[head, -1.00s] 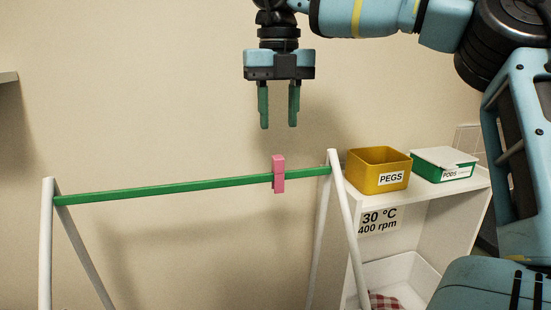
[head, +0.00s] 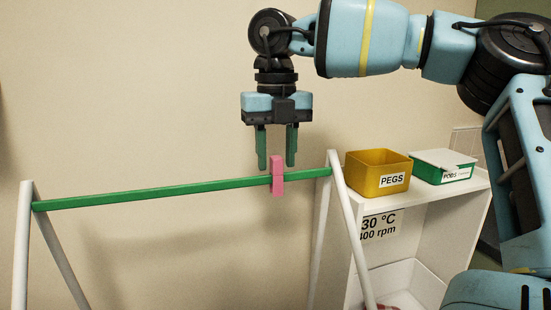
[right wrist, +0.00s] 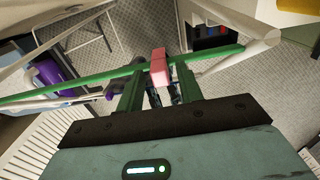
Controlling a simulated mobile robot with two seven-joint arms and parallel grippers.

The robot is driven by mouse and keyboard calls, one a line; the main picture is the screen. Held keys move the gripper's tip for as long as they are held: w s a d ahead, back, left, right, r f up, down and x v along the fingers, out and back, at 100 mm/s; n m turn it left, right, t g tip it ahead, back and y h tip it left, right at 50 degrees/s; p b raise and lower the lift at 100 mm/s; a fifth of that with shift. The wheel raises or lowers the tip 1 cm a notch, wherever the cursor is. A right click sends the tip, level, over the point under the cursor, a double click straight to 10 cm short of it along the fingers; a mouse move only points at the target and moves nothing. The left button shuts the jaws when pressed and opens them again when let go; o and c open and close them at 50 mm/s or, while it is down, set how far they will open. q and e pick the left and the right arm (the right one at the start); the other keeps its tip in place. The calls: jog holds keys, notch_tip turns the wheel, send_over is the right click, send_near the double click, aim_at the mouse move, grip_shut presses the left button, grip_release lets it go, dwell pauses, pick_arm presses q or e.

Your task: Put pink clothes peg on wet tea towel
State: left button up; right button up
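The pink clothes peg (head: 277,183) is upright on the green rail (head: 150,195) near its right end, its top above the rail. My right gripper (head: 277,163) points down over it, open, with one green finger on each side of the peg's top. In the right wrist view the peg (right wrist: 159,68) shows between the fingertips (right wrist: 158,84); I cannot tell whether they touch it. No towel hangs on the rail. A sliver of reddish cloth (head: 388,306) shows low in the white shelf, mostly cut off; I cannot tell whether it is the tea towel. My left gripper is not in view.
White legs (head: 350,225) hold up the rail. Right of it, a white shelf unit (head: 470,215) carries a yellow PEGS box (head: 362,178) and a green PODS box (head: 440,172) with a white lid. The wall behind the rail is bare.

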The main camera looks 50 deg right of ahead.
aim_at(276, 157)
jog(key=shift+c, duration=0.3)
jog(key=shift+r, duration=0.1)
jog(key=c, duration=0.6)
notch_tip(276, 157, up, 6)
jog(key=shift+r+p, duration=0.2)
jog(key=shift+p, duration=0.95)
jog(key=shift+r, duration=0.25)
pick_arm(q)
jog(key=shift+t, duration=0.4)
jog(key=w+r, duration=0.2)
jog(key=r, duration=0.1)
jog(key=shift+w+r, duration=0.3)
